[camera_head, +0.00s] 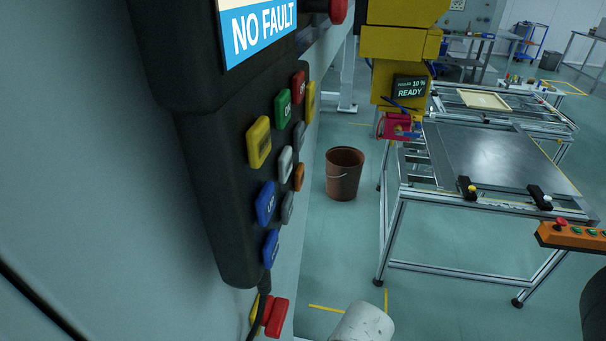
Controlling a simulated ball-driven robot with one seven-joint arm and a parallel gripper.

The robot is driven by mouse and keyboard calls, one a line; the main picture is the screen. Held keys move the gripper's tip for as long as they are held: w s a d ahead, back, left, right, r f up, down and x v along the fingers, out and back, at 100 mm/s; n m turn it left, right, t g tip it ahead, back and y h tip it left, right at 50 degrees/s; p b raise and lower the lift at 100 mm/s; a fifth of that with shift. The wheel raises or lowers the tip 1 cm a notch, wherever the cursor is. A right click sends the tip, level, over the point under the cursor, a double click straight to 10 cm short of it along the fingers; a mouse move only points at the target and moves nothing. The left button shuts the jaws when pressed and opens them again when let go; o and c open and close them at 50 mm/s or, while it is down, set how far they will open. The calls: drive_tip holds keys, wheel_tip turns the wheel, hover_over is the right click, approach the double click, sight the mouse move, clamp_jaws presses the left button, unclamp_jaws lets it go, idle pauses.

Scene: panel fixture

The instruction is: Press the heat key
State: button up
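A dark key panel (225,190) is mounted on the grey wall at the left, seen at a steep slant. It carries a yellow key (259,142), a green key (283,109) that seems to read ON, a red key (298,86), an orange key (298,177), a pale grey key (285,164) and two blue keys (265,203), (270,249), among others. Most labels are too small or slanted to read, so I cannot tell which is the heat key. A screen (262,30) above reads NO FAULT. My gripper is not in view.
Red and yellow parts (275,316) and a dark cable sit below the panel. A brown bucket (344,174) stands on the floor. A metal-framed table (490,160) and a yellow machine (400,45) showing READY stand at the right. Open floor lies between.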

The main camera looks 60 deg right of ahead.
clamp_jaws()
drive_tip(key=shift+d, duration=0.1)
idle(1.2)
